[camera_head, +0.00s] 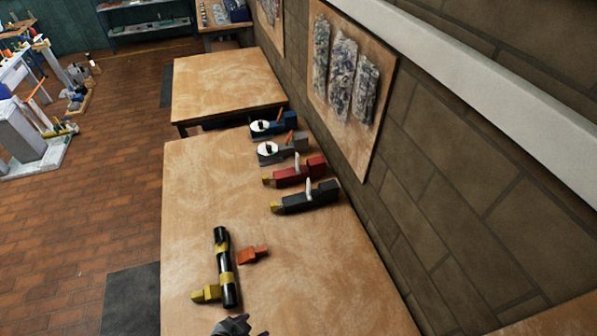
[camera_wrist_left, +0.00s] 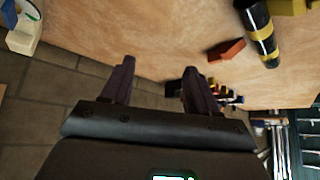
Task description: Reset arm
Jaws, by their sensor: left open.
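My left gripper (camera_head: 236,326) shows only partly, at the bottom edge of the head view, over the wooden table (camera_head: 300,275). In the left wrist view its two dark fingers (camera_wrist_left: 157,82) are apart with nothing between them. A black mast with yellow bands (camera_head: 222,252) lies on the table above the gripper in the head view; it also shows in the left wrist view (camera_wrist_left: 259,32). A yellow block (camera_head: 206,294) sticks out from its lower left side. A small orange piece (camera_head: 253,255) lies just right of the mast. My right gripper is not in view.
Several block-like tools stand along the wall side, including a red one (camera_head: 293,172) and a dark one (camera_head: 305,197). A brick wall (camera_head: 450,190) borders the table on the right. A second table (camera_head: 225,85) stands beyond. The tabletop around the mast is mostly clear.

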